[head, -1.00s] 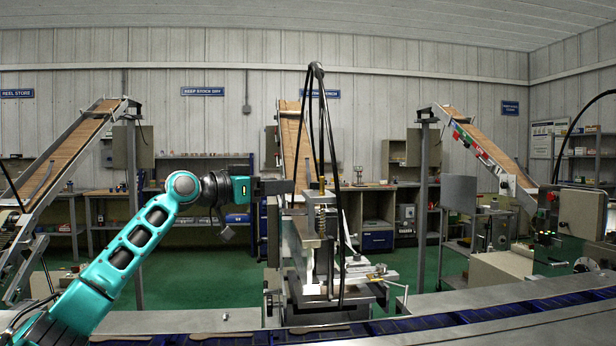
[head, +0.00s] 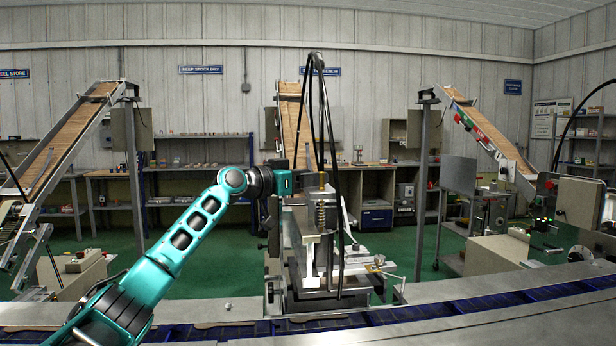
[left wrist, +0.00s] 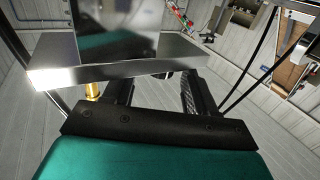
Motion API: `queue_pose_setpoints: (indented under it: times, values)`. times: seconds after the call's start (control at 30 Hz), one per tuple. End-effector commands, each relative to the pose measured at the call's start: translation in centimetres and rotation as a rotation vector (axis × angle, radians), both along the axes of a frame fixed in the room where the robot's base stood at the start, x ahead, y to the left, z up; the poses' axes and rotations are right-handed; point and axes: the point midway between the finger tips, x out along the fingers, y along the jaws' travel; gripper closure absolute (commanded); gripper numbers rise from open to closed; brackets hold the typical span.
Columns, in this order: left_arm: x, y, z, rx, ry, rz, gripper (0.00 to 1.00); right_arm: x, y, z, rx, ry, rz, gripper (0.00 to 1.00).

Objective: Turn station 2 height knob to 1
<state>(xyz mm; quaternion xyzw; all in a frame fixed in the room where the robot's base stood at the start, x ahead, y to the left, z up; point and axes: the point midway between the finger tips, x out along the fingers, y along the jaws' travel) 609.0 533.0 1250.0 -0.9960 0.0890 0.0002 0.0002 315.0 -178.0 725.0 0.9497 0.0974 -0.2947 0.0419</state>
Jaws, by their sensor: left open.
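A press-like station (head: 318,265) stands mid-picture behind the conveyor in the head view, with a brass spring column (head: 320,215) on its front. No station number or knob scale is readable, and I cannot pick out the height knob surely. My left gripper (head: 299,171) is at the upper left of the station, beside its top, largely hidden by my wrist. In the left wrist view its two dark fingers (left wrist: 158,88) are apart, with a shiny metal block (left wrist: 115,60) just beyond them. A brass piece (left wrist: 92,90) shows left of the fingers. My right gripper is out of view.
A blue-slatted conveyor (head: 395,323) runs along the front. Black cables (head: 333,130) loop above the station. Sloped chutes stand at left (head: 62,145) and right (head: 488,140). Green floor (head: 215,262) is open left of the station.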

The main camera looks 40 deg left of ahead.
Motion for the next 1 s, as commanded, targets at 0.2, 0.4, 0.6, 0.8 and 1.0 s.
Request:
queue_pose_setpoints:
  times: [0.2, 0.4, 0.6, 0.8, 1.0]
  values:
    - [-0.03, 0.03, 0.0, 0.0, 0.0, 0.0, 0.56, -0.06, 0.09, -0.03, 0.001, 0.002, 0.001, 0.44]
    - [-0.05, 0.03, 0.01, 0.0, 0.0, 0.0, 0.75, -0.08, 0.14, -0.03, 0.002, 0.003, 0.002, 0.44]
    - [-0.05, 0.04, 0.01, 0.0, 0.0, 0.0, 0.94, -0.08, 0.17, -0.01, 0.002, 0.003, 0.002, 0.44]
    - [-0.01, 0.23, 0.03, -0.004, 0.002, -0.009, 1.0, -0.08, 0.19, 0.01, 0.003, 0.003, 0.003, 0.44]
    - [0.12, 0.67, 0.15, -0.009, 0.006, -0.107, 1.0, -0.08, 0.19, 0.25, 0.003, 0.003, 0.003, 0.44]
